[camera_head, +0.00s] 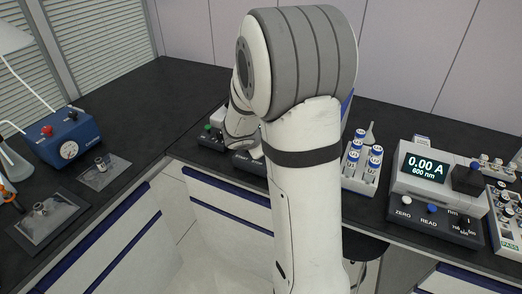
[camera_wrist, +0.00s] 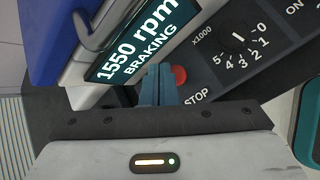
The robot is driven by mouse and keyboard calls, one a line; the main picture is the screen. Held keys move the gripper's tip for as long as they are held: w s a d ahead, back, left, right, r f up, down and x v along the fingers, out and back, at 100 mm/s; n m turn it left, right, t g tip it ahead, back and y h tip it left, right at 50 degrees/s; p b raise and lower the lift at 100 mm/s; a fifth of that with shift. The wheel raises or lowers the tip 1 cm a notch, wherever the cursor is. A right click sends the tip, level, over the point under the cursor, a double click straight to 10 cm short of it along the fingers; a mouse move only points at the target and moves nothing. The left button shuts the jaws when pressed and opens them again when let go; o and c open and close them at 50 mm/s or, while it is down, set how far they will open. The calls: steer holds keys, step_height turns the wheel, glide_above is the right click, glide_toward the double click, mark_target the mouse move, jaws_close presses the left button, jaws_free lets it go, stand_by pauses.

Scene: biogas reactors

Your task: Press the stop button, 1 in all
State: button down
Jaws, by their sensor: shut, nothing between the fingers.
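The red stop button (camera_wrist: 179,76) shows in the wrist view on a dark control panel, beside the word STOP. My gripper (camera_wrist: 158,72) is shut, with its blue-grey fingertips together at the left edge of the button and covering part of it. I cannot tell whether the fingertips touch the button. The panel's display (camera_wrist: 137,40) reads 1550 rpm BRAKING. In the head view my arm hides the button and the gripper.
A dial (camera_wrist: 238,40) marked 0 to 5 sits right of the button. In the head view, a rack of blue-capped vials (camera_head: 362,165) and a photometer reading 0.00 A (camera_head: 440,190) stand to the right. A blue pump box (camera_head: 62,138) stands at the left.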

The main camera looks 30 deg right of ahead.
steer(key=shift+r+p, duration=2.05)
steer(key=shift+r, duration=0.55)
steer(key=shift+f, duration=0.15)
